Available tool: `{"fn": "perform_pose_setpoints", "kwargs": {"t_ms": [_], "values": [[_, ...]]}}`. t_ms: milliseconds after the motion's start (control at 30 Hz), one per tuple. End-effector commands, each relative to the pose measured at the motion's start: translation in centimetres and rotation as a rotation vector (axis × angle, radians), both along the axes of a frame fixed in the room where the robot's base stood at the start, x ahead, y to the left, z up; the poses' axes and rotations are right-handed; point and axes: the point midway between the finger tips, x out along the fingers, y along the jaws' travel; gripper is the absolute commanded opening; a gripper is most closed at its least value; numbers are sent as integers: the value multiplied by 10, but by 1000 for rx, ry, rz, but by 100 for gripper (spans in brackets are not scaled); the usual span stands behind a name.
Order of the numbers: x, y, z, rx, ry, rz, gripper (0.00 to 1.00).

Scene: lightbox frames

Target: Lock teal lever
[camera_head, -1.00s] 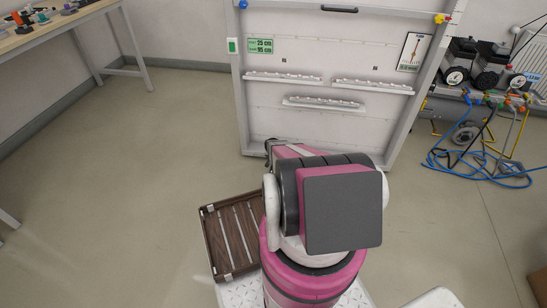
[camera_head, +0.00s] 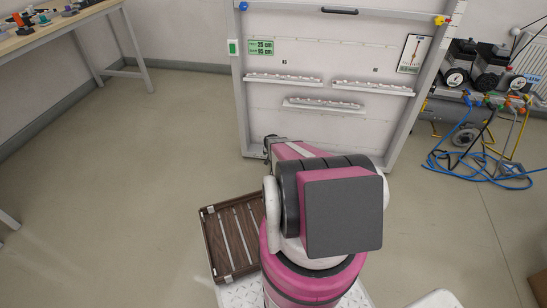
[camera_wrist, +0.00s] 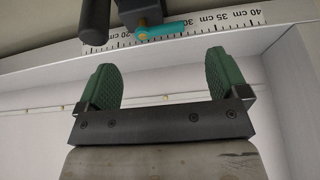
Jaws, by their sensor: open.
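The teal lever (camera_wrist: 163,29) shows at the top of the wrist view, lying roughly sideways from a gold-coloured pivot on a dark mount. It lies in front of a scale strip (camera_wrist: 215,20) marked in cm. My gripper (camera_wrist: 158,62) is open, with its two green ribbed fingers wide apart and nothing between them. In this view the lever is just above the gap between the fingertips, apart from them. In the head view I cannot make out the teal lever, and my arm hides the fingers.
A black cylindrical handle (camera_wrist: 95,20) stands close to the left of the lever. The pale lightbox frame (camera_head: 240,100) has shelves inside, a blue knob (camera_head: 243,5) and a yellow knob (camera_head: 440,19). A brown case (camera_head: 213,252) lies left of my arm. Hoses (camera_head: 480,165) lie at the right.

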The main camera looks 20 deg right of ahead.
Motion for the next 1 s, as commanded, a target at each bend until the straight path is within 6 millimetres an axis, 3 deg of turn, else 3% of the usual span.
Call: {"fn": "perform_pose_setpoints", "kwargs": {"t_ms": [100,233,800,867,1000], "values": [[-10,5,23,0,0,0,93],[-13,8,36,0,0,-1,93],[-15,10,41,0,2,2,93],[-19,15,51,0,8,9,93],[-42,42,102,2,44,52,93]]}}
